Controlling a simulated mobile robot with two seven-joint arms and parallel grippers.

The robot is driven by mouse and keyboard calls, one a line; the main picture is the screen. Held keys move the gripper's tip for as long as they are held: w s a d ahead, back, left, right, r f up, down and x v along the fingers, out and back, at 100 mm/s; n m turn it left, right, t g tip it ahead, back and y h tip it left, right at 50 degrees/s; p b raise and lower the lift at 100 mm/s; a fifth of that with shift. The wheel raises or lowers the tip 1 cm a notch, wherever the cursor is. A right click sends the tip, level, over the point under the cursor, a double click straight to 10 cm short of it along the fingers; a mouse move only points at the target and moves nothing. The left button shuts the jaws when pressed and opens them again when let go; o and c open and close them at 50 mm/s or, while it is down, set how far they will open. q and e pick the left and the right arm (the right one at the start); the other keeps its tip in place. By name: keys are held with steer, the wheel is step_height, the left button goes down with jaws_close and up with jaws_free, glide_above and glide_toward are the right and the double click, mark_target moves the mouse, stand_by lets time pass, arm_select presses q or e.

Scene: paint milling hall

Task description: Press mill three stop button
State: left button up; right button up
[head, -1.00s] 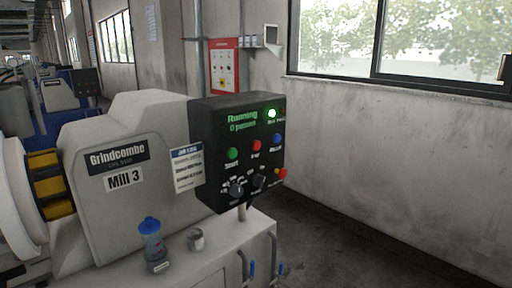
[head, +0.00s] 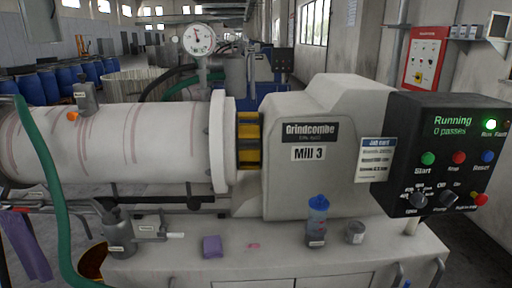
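Mill 3 (head: 325,190) stands in front of me, with "Grindcombe" and "Mill 3" labels on its housing. Its black control panel (head: 443,108) is at the right of the head view. The display reads "Running 0 passes" and a lamp (head: 489,124) glows green-white. Below are a green start button (head: 428,158), a red stop button (head: 459,157) and a blue reset button (head: 488,157). Neither of my grippers shows.
A green hose (head: 45,180) hangs at left. Blue drums (head: 70,78) stand behind.

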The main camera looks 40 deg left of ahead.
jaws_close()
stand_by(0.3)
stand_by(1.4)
